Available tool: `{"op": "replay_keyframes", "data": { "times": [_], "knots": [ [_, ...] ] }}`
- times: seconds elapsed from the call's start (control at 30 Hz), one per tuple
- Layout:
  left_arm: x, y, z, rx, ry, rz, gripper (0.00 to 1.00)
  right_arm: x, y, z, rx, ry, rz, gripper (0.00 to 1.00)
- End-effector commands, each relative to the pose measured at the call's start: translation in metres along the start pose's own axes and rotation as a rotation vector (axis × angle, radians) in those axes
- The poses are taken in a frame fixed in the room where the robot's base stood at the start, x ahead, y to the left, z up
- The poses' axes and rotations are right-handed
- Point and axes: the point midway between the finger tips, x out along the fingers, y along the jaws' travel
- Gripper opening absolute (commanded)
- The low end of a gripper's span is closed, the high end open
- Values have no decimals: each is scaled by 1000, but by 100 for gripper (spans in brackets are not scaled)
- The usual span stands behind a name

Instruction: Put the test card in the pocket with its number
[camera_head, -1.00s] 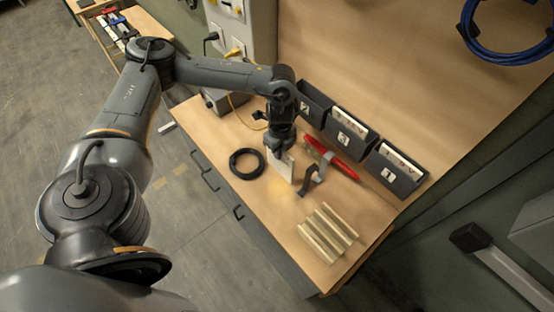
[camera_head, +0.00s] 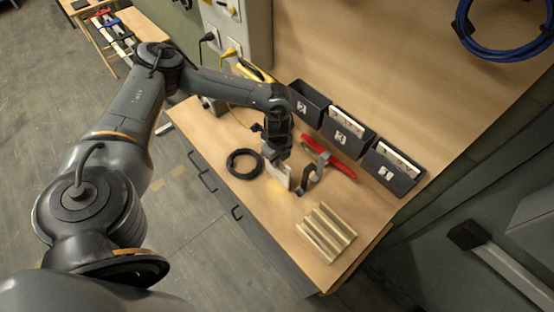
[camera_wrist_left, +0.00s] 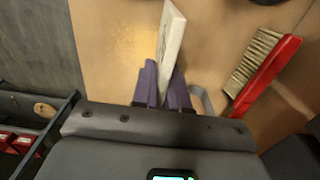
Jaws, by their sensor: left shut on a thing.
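The test card (camera_head: 281,180) is a thin pale slab, held just above or at the bench top. My left gripper (camera_head: 274,160) is shut on it, pointing down. In the left wrist view the card (camera_wrist_left: 171,38) sticks out, tilted, from between the purple fingers (camera_wrist_left: 164,88); no number can be read on it. Three dark pockets stand in a row at the back of the bench. The left pocket (camera_head: 303,107) looks empty. The middle pocket (camera_head: 343,137) and the right pocket (camera_head: 389,173) hold pale cards. The right pocket's label reads 1; the others are unclear. My right gripper is out of view.
A black cable coil (camera_head: 233,164) lies left of the card. A grey bracket-like piece (camera_head: 313,176) stands close to its right. A red brush (camera_head: 340,165) lies before the pockets. A ribbed pale block (camera_head: 326,232) is at the front right. The bench front is clear.

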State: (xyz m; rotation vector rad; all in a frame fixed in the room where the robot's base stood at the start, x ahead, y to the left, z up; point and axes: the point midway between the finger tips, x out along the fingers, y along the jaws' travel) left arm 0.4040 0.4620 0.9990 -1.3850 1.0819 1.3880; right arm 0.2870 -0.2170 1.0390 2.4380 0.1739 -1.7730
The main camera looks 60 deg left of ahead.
Motion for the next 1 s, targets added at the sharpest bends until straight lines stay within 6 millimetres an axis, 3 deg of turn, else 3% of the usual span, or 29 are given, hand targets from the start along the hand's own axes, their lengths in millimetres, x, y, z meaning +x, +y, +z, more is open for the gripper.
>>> {"op": "replay_keyframes", "data": {
  "times": [0.03,0.2,0.57,0.77,1.0],
  "knots": [
    [1,0,0,0,0,0,16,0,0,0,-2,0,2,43],
    [1,0,0,0,0,0,39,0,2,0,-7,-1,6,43],
    [-3,0,0,0,0,-1,39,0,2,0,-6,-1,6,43],
    [-25,-1,-1,-1,2,-2,39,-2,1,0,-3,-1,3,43],
    [-70,-1,-1,0,2,-3,39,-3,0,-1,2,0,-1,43]
  ]
}}
